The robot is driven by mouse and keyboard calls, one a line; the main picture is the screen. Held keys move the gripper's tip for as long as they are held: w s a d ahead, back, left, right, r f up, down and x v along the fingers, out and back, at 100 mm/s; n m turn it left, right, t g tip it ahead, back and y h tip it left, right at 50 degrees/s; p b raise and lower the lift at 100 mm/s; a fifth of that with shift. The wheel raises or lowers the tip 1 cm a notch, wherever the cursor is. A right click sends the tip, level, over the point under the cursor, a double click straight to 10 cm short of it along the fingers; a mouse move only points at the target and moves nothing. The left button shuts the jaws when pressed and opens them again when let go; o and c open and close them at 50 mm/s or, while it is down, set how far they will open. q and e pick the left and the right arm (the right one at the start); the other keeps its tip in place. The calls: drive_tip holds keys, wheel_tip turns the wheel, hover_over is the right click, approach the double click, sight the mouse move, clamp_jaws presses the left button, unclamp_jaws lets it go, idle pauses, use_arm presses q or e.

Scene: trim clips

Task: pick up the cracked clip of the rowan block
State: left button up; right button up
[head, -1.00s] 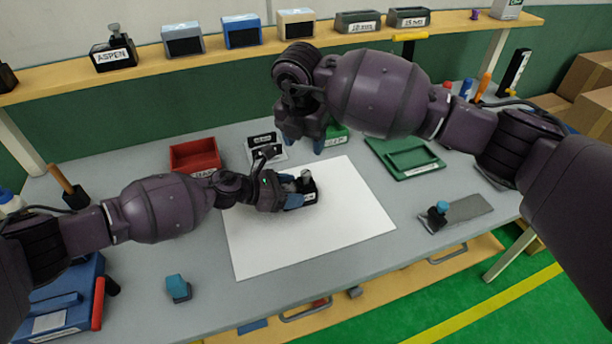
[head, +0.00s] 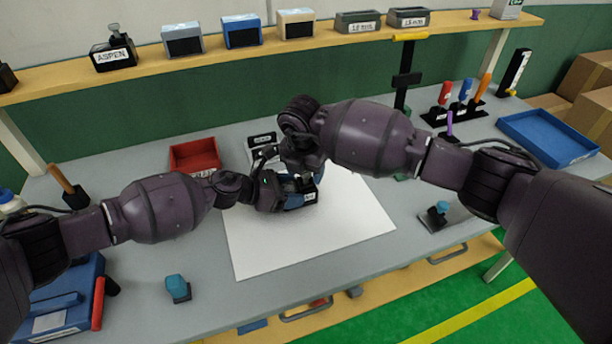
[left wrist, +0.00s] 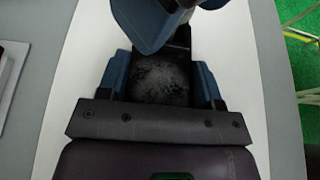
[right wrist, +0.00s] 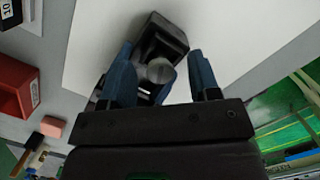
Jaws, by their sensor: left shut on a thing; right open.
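A dark block (head: 309,197) with a small white label is over the white sheet; the label is too small to read. My left gripper (left wrist: 160,72) is shut on this block, with a blue finger on each side; a rough grey patch shows between them. My right gripper (right wrist: 162,52) is open, close above the block. In the right wrist view a round grey knob-like piece (right wrist: 160,70) of the block sits between its fingers, not visibly gripped. I cannot make out a crack. In the head view the right hand covers much of the block.
The white sheet (head: 270,245) is otherwise bare. A red bin (head: 194,155) stands behind it to the left, and a blue tray (head: 548,139) lies at the right. A block labelled ASPEN (head: 113,54) and several bins stand on the shelf (head: 180,66).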

sight(306, 173)
drive_tip(key=c, duration=1)
use_arm(q)
drive_tip(key=o, duration=1.1)
use_arm(e)
wheel_tip(306, 173, up, 15)
idle(0.4)
use_arm(q)
drive_tip(key=shift+a, duration=0.1)
